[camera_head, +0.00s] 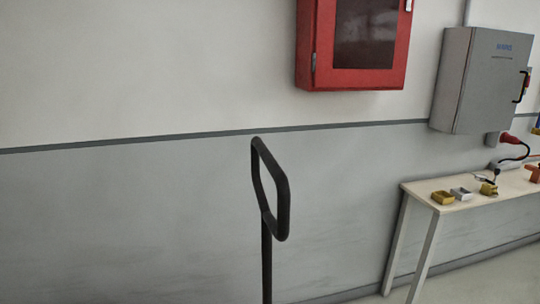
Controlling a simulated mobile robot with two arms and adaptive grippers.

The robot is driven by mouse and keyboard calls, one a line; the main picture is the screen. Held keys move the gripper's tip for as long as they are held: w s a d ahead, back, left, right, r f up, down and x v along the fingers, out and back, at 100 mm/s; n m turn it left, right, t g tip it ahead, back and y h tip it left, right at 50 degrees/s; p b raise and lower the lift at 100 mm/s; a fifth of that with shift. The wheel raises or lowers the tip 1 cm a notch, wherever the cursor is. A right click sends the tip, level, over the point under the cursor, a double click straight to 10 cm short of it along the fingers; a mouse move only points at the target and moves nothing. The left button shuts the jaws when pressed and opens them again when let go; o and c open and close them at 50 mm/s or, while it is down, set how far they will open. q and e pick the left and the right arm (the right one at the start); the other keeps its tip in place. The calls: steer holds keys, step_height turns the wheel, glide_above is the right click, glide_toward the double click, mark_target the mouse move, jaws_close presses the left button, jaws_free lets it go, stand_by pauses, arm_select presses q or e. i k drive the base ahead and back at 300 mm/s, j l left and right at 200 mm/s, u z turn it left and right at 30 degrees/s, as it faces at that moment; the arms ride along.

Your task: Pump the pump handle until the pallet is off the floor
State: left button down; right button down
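The black pump handle (283,196) stands near the middle of the head view. It is a closed loop on top of a thin upright shaft, and the shaft runs out of the picture at the bottom. Nothing touches the loop in this view. The pallet is not in view, and neither is the base of the handle. Neither of my grippers is in view.
A red cabinet (352,80) and a grey electrical box (478,85) hang on the wall. The space left of the handle shows only bare wall (120,210).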

mark_target(279, 227)
steer(key=u, duration=1.65)
steer(key=i+j, duration=0.15)
steer(key=k, duration=0.55)
steer(key=j+z, duration=0.05)
